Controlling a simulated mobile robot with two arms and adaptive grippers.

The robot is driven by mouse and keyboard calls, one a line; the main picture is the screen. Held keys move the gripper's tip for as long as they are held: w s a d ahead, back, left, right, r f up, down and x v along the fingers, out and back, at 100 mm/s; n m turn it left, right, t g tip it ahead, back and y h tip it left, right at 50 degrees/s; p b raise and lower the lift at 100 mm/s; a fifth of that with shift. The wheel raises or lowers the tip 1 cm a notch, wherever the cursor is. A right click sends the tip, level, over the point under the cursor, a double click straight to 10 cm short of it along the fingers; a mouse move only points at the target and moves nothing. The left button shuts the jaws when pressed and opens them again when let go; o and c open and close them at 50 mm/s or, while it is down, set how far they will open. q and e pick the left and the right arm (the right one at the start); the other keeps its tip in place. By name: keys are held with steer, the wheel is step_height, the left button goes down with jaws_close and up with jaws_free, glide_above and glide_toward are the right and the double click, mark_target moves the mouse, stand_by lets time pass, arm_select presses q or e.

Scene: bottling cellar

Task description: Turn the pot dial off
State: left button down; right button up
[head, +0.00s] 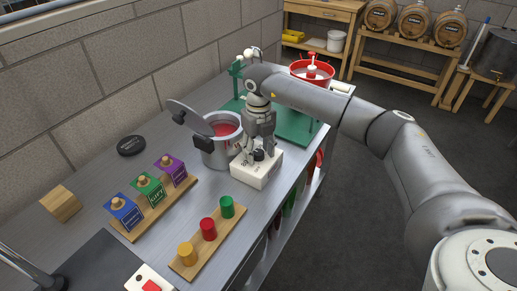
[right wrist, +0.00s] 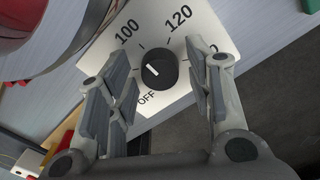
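The black pot dial (right wrist: 158,69) sits on a white control box (head: 257,172) at the right foot of a steel pot (head: 222,150) holding red stuff. In the right wrist view the box face is printed OFF, 100, 120 and a partly hidden number. A short white mark shows on the left part of the dial; I cannot tell exactly which label it points to. My right gripper (head: 258,150) is above the box, pointing down. Its fingers (right wrist: 163,95) are apart, one to each side of the dial in the picture, with nothing between their pads. My left gripper is out of view.
A green stand (head: 292,125) and a red tub (head: 312,72) are behind.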

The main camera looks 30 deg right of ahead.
steer(key=c, duration=0.8)
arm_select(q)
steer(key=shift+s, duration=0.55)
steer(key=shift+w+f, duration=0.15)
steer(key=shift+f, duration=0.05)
arm_select(e)
steer(key=shift+n, duration=0.3)
